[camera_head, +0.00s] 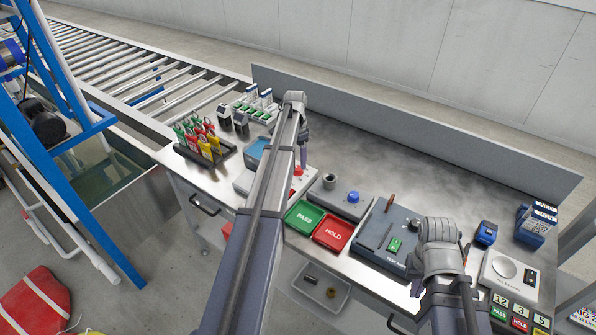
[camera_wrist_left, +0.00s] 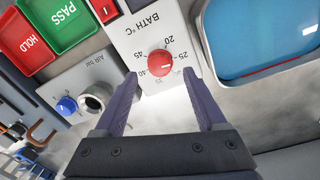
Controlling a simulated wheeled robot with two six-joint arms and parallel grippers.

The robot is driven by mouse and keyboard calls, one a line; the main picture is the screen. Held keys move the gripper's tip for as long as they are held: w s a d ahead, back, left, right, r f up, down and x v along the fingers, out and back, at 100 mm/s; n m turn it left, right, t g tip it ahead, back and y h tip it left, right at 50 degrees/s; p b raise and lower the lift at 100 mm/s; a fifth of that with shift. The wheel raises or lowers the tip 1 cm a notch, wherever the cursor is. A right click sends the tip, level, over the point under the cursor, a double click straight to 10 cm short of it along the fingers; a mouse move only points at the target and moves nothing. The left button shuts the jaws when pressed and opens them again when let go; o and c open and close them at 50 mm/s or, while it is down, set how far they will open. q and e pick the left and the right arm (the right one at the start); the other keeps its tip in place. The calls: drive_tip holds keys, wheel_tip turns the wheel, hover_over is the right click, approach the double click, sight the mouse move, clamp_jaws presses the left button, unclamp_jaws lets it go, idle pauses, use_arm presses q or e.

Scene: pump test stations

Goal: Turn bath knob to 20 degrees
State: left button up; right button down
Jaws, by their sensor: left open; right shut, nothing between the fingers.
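The red bath knob (camera_wrist_left: 160,63) is on a white panel (camera_wrist_left: 135,28) marked BATH °C, seen upside down in the left wrist view. Numbers including 20, 40 and 45 surround it. A small pale mark shows on its lower right part, but I cannot read its setting surely. In the head view the knob (camera_head: 298,171) is partly beside my left arm. My left gripper (camera_wrist_left: 160,80) is open, its fingertips on either side of the knob's lower edge in the picture, apparently not touching. In the head view it (camera_head: 303,155) points down above the panel. My right gripper (camera_head: 414,287) is shut and empty.
A grey AIR bar box with a blue knob (camera_head: 353,196) stands right of the bath panel. Green PASS (camera_head: 304,216) and red HOLD (camera_head: 333,233) trays lie in front. A blue-topped basin (camera_wrist_left: 262,35) adjoins the panel. The rear middle of the bench (camera_head: 400,175) is clear.

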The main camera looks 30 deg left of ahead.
sight(298, 168)
use_arm(q)
wheel_tip(298, 168, down, 4)
drive_tip(key=b, duration=0.2)
drive_tip(key=shift+d+r+b, duration=0.1)
drive_tip(key=shift+b, duration=0.3)
use_arm(e)
wheel_tip(298, 168, down, 4)
drive_tip(key=shift+r, duration=0.1)
use_arm(q)
drive_tip(key=shift+r, duration=0.1)
use_arm(e)
drive_tip(key=shift+r, duration=0.1)
use_arm(q)
clamp_jaws()
